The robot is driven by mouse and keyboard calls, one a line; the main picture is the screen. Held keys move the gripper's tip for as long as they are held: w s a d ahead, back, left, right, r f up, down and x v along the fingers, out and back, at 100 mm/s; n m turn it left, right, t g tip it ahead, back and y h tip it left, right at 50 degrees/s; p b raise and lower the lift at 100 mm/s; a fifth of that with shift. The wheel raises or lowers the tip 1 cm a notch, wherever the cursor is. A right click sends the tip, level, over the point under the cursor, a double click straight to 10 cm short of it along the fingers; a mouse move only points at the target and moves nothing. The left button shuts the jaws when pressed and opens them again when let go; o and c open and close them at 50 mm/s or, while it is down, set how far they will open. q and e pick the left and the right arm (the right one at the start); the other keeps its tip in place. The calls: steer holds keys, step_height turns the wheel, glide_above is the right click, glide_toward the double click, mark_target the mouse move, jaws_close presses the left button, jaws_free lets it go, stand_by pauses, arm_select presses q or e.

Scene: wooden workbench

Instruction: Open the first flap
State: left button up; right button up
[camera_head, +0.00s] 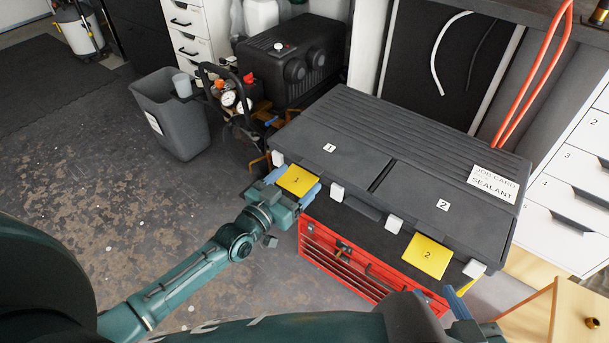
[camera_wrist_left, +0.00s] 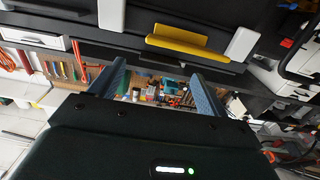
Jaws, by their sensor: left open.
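The black case (camera_head: 400,120) has two flaps, the first flap marked 1 (camera_head: 330,140) and the second marked 2 (camera_head: 440,200). Both look closed and flat. A yellow tab marked 1 (camera_head: 297,180) is at the first flap's front edge, between white latches (camera_head: 278,158). My left gripper (camera_head: 296,183) is open at this tab, with its blue fingers towards the tab's two sides. In the left wrist view the yellow tab (camera_wrist_left: 188,47) lies just past the open fingers (camera_wrist_left: 162,78). I cannot tell whether they touch it. My right gripper (camera_head: 463,308) is partly visible at the lower right; its opening is unclear.
A second yellow tab marked 2 (camera_head: 427,256) is at the second flap's front. The case sits on a red tool chest (camera_head: 345,265). A grey bin (camera_head: 170,115) and a black compressor (camera_head: 292,60) stand behind on the left. White drawers (camera_head: 565,220) stand at right.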

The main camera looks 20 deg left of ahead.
mark_target(309, 169)
arm_select(q)
steer(key=shift+x, duration=1.8)
steer(key=shift+c, duration=0.6)
